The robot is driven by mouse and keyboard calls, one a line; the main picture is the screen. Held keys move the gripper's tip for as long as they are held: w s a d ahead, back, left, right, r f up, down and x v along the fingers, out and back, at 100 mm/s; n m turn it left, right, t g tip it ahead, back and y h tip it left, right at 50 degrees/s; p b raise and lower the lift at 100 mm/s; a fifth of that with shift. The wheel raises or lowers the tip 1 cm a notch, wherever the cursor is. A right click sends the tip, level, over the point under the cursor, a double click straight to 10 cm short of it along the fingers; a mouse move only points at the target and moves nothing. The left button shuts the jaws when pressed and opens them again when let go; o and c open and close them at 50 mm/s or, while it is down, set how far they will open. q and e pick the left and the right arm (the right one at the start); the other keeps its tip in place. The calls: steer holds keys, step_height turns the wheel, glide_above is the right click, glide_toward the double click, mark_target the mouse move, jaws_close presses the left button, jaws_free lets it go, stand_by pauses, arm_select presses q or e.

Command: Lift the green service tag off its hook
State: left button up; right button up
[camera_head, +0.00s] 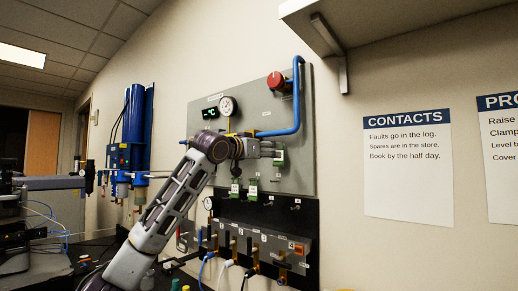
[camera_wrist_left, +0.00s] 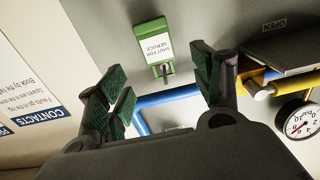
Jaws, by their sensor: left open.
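In the left wrist view a green service tag (camera_wrist_left: 152,44) with a white label reading "SHUT FOR SERVICE" hangs flat on the grey panel. A small metal hook or pin (camera_wrist_left: 163,71) shows at its edge. My left gripper (camera_wrist_left: 160,62) is open, its two green-padded fingers apart, with the tag between and beyond the fingertips. Neither finger visibly touches it. In the head view my left gripper (camera_head: 272,148) is close to the panel, and the green tag (camera_head: 280,155) shows just right of its fingers. My right gripper is not in view.
On the grey panel (camera_head: 300,175) are a blue pipe (camera_head: 297,95), a red knob (camera_head: 276,80) and a round gauge (camera_head: 228,106). Two more green-and-white tags (camera_head: 252,187) hang below the gripper. A shelf (camera_head: 340,25) juts out above right.

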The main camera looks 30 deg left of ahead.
arm_select(q)
steer(key=w, duration=0.2)
steer(key=w+p, duration=0.1)
steer(key=w, duration=0.2)
steer(key=shift+w+d+p, duration=0.3)
steer(key=shift+w+d, duration=0.05)
steer(key=shift+d, duration=0.05)
steer(key=c, duration=0.9)
steer(key=shift+o, duration=1.4)
steer(key=c, duration=0.8)
steer(key=shift+r+p, duration=0.45)
